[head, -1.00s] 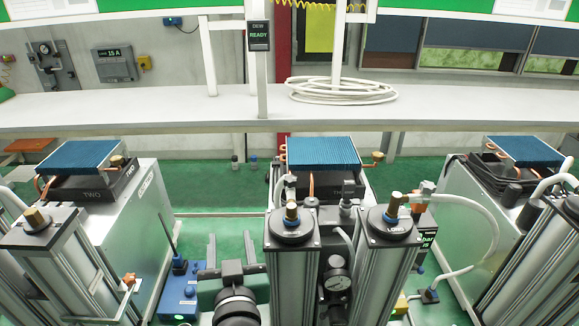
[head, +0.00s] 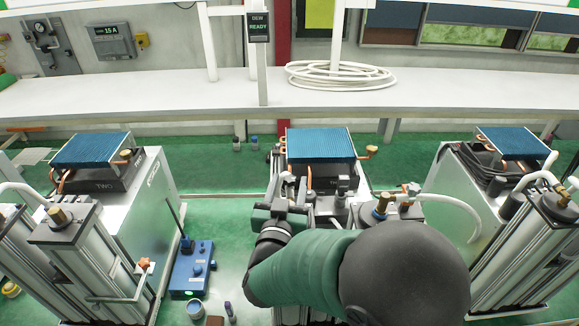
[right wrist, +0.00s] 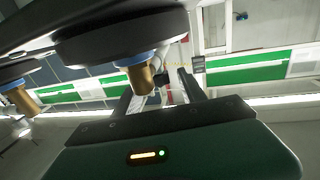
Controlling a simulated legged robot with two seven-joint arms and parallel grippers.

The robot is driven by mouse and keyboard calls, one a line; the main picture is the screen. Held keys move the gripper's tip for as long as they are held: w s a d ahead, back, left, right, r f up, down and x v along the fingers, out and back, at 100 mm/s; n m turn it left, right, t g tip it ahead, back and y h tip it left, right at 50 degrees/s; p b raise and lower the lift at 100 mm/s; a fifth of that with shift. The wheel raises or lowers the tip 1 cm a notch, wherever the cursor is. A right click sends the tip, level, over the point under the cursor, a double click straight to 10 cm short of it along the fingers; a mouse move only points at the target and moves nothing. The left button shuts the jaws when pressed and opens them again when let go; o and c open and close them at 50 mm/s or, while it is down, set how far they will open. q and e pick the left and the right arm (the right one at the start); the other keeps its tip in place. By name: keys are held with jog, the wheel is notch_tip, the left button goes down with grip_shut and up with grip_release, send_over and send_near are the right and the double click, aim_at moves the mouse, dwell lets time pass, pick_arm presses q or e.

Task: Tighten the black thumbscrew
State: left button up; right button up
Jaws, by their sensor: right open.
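My right gripper (head: 283,212) is over the middle station, with its arm coming in from the lower right. It is open, and its fingers are over the near left column's top. In the right wrist view the gripper (right wrist: 160,92) shows two spread fingers with a brass fitting (right wrist: 140,78) in front of them. A small dark knob-like part (head: 343,184) stands right of the fingers in the head view; I cannot tell whether it is the black thumbscrew. My arm hides most of both near columns and the gauge. My left gripper is not in view.
A brass fitting with a blue ring (head: 381,205) tops the near right column, close to my forearm. A blue finned cooler (head: 320,145) stands behind. A blue box (head: 192,268) lies on the green floor. Similar stations stand left and right.

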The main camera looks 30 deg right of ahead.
jog(key=shift+x, duration=1.15)
jog(key=shift+a, duration=0.1)
grip_shut()
